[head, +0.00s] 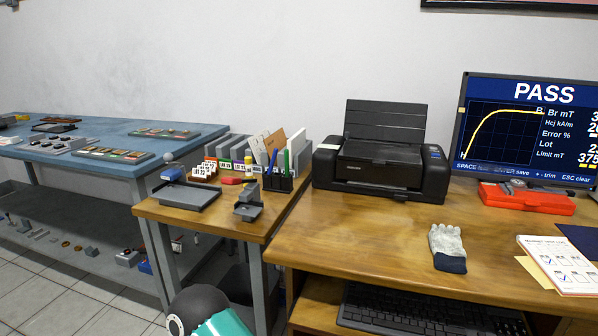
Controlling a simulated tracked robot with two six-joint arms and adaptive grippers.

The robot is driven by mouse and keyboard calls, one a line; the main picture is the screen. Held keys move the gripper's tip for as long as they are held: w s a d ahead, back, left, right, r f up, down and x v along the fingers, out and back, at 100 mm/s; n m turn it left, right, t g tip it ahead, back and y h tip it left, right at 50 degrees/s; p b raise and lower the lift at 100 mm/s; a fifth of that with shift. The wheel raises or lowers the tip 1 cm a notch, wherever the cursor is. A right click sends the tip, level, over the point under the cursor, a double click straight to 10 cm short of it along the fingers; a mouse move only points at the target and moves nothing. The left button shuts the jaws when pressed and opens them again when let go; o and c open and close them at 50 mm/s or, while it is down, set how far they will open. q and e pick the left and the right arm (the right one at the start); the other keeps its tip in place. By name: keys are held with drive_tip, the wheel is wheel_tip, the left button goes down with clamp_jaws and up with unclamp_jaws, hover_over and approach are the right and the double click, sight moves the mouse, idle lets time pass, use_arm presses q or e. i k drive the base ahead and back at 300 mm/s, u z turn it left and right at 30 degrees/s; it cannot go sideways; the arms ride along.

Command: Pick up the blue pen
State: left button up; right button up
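A thin blue pen (273,159) stands upright, slightly tilted, in a black pen holder (279,183) on the small wooden side table. Its lower part is hidden inside the holder. A green pen (286,160) stands in the same holder, just to the right of the blue one. Neither of my grippers is in view.
Behind the holder stand grey binders (226,147) and a brown folder (272,143). A grey tray (185,195) and a small grey stand (248,207) are nearby. A black printer (380,160) is to the right. The desk (340,230) front is clear left of a glove (447,245).

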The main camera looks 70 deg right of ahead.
sight(275, 151)
drive_tip(key=z, duration=0.4)
drive_tip(key=k, duration=0.2)
drive_tip(key=z, duration=0.7)
drive_tip(key=i, duration=0.65)
